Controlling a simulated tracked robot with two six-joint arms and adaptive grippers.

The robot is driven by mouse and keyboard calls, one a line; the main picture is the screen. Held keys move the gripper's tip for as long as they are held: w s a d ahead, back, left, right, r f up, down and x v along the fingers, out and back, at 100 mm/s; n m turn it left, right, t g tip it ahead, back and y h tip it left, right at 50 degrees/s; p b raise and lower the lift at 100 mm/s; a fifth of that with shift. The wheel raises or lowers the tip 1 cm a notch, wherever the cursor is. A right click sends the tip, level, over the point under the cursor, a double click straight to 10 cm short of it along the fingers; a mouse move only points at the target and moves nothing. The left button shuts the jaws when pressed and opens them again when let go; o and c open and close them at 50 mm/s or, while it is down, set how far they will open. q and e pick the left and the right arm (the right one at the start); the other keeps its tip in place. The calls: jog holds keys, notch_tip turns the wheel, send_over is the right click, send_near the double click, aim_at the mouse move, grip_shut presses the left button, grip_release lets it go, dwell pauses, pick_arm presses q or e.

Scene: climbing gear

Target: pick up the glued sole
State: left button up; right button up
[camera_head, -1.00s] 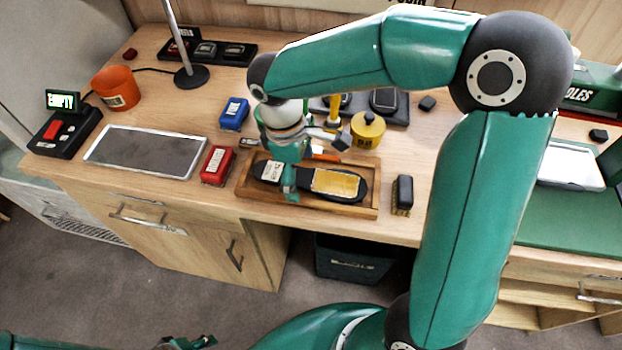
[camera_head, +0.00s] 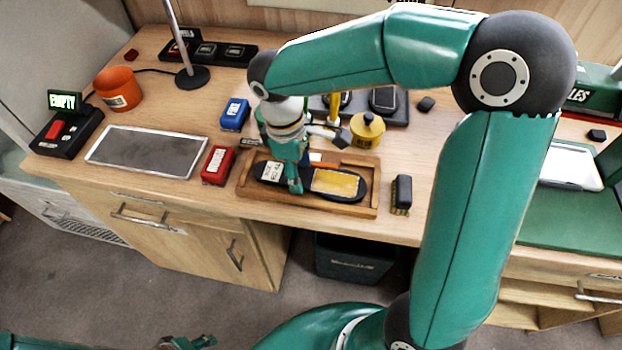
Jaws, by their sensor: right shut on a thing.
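The glued sole (camera_head: 346,183) is black, with a pale label on its left part and a yellow patch on its right part. It lies in a shallow wooden tray (camera_head: 330,207) on the bench. My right gripper (camera_head: 294,180) comes down over the middle of the sole and is shut on it, between the label and the yellow patch. Its near finger shows; the far side of the grip is hidden. Any gap under the sole is too small to tell. My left gripper (camera_head: 188,343) shows partly at the bottom edge, away from the bench, and its jaws are unclear.
A red box (camera_head: 217,166) stands left of the tray, and a dark brush-like block (camera_head: 402,194) stands right. Behind are a yellow pot (camera_head: 367,131) and a blue box (camera_head: 234,114). A flat grey panel (camera_head: 146,152) and orange cup (camera_head: 118,90) lie further left.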

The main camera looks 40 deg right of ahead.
aim_at(300, 176)
jog(key=shift+s+a+f, duration=0.15)
jog(key=shift+s+f, duration=0.15)
jog(key=shift+f, duration=0.1)
jog(key=shift+w+r+p, duration=0.1)
jog(key=shift+r+p, duration=0.2)
jog(key=shift+p, duration=0.05)
grip_shut()
jog(key=shift+w+r+p, duration=0.15)
jog(key=shift+r+p, duration=1.7)
jog(key=shift+r, duration=0.4)
